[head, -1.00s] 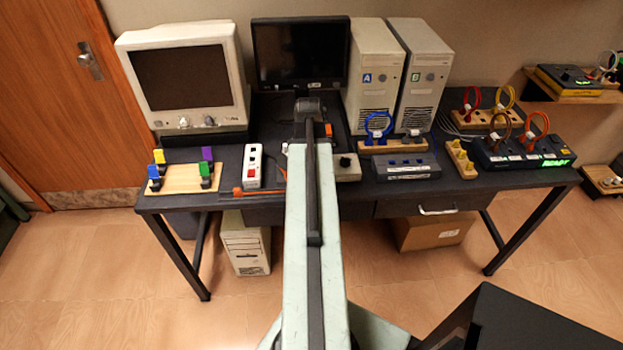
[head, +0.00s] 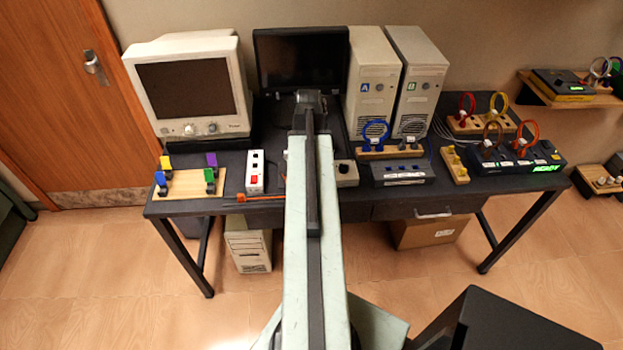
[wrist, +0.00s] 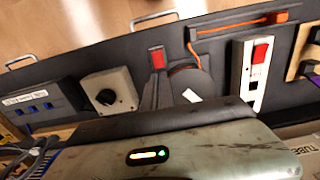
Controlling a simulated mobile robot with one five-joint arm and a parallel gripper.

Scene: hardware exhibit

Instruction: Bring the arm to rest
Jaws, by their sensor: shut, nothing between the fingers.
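My arm extends from the bottom of the head view over the middle of the desk (head: 225,200). Its dark wrist end (head: 310,98) is raised in front of the flat black monitor (head: 300,58). In the wrist view my gripper (wrist: 165,78) shows only in part beyond the grey-green housing, over the desk top. It is shut with nothing held. Its fingertips are hidden in the head view.
A white switch strip (head: 255,172) and an orange-ended rod (head: 250,198) lie left of my arm. A knob box (head: 346,172), grey box (head: 402,172) and peg boards stand right. A CRT monitor (head: 190,85) and two towers (head: 372,85) stand behind.

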